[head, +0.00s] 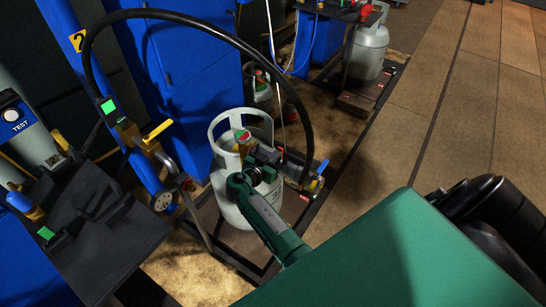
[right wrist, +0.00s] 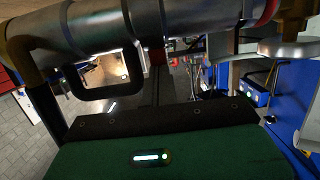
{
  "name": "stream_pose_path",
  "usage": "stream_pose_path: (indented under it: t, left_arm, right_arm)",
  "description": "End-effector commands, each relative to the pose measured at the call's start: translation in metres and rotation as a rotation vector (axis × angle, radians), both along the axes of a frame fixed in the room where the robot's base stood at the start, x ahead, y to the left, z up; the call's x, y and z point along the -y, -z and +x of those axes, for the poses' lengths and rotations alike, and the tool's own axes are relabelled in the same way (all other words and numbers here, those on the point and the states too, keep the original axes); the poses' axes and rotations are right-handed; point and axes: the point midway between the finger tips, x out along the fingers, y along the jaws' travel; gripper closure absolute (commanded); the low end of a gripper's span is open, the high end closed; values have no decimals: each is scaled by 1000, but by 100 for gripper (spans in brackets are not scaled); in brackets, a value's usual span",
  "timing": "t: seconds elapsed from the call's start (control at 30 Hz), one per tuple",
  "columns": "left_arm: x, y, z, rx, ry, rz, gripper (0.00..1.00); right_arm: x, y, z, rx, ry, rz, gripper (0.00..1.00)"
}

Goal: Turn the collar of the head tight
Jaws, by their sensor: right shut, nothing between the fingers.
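A dark filling head (head: 292,162) lies level beside the valve, at the end of the black hose. In the right wrist view the head is a grey barrel (right wrist: 180,20) with a black loop handle (right wrist: 128,80). A red ring (right wrist: 268,10) and a brass part (right wrist: 296,18) show at its right end. My right gripper (head: 262,160) is at the head, shut and empty. Its fingertips are largely hidden. My left gripper is out of view.
The black hose (head: 215,30) arches over from a blue post with a yellow lever (head: 157,130). A dark shelf (head: 90,235) stands at left. Another cylinder (head: 370,45) stands on a farther scale. Open floor (head: 440,100) lies to the right.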

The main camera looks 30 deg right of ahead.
Motion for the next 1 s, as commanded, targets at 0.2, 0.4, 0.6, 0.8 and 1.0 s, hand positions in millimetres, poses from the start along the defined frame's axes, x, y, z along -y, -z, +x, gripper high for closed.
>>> stream_pose_path:
  t: [0.2,0.4,0.6,0.8,1.0]
  left_arm:
    - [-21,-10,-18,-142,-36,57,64]
    - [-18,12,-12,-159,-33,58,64]
    - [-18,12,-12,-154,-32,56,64]
    - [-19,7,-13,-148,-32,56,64]
    - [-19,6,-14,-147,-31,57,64]
  right_arm:
    - [10,-7,4,-54,3,138,100]
    - [18,-6,8,-102,2,255,100]
    - [25,-3,10,-109,1,263,100]
    - [27,-4,11,-108,0,262,100]
    - [28,-4,12,-107,0,261,100]
